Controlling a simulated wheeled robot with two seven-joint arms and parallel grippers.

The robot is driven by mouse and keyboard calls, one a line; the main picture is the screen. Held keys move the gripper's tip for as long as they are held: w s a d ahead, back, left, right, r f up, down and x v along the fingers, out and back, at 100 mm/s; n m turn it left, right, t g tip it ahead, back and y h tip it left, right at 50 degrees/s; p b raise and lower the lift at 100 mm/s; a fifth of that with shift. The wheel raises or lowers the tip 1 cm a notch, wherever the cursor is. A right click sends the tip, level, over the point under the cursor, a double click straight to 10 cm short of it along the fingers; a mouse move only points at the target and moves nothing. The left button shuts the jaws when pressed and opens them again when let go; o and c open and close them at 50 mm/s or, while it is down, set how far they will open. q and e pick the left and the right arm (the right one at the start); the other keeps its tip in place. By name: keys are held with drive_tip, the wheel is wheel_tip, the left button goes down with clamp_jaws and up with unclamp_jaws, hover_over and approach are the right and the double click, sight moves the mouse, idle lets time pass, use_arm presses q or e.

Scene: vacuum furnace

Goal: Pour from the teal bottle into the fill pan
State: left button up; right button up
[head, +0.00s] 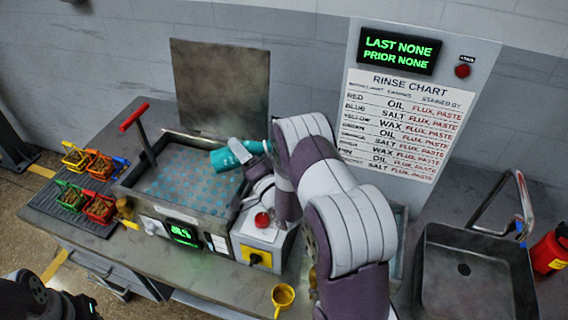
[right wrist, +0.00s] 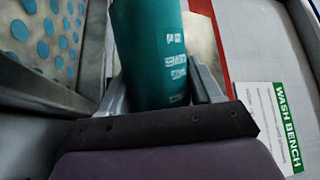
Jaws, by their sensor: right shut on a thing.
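The teal bottle (head: 226,160) lies nearly on its side above the right part of a wide metal basin (head: 130,186). The basin has a blue-dotted floor and seems to be the fill pan, though no label on it can be read. My right gripper (head: 250,153) is shut on the bottle. In the right wrist view, the bottle (right wrist: 152,50) with white print sits between the fingers. Its far end is out of that frame, and no liquid stream can be seen. My left gripper cannot be made out in the head view.
A red-handled lever (head: 134,117) and a raised dark panel (head: 220,85) stand at the basin. Small coloured baskets (head: 85,180) sit on a mat at left. A yellow cup (head: 283,297) is at the front edge; a sink (head: 470,268) is at right.

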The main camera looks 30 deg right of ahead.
drive_tip(key=shift+w+a+r+n+g+p, duration=0.1)
drive_tip(key=shift+a+r+n+g+p, duration=0.1)
drive_tip(key=shift+n+p, duration=0.35)
drive_tip(key=shift+w+a+r+n+g+p, duration=0.1)
drive_tip(key=shift+a+n+g+p, duration=0.1)
drive_tip(key=shift+n+p, duration=0.35)
drive_tip(key=shift+d+f+n+g, duration=0.3)
drive_tip(key=shift+f+n+g, duration=0.25)
drive_tip(key=shift+n, duration=0.35)
drive_tip(key=shift+s+d+f+n, duration=0.1)
drive_tip(key=shift+s+f+n, duration=0.05)
drive_tip(key=shift+f+n, duration=0.15)
drive_tip(key=shift+s+d+r+n+g+p, duration=0.1)
drive_tip(key=shift+d+r+n+g+p, duration=0.15)
drive_tip(key=shift+r+p, duration=0.3)
drive_tip(key=shift+d+r+n+g+p, duration=0.1)
drive_tip(key=shift+r+n+p, duration=0.3)
drive_tip(key=shift+r, duration=0.1)
drive_tip(key=shift+d, duration=0.1)
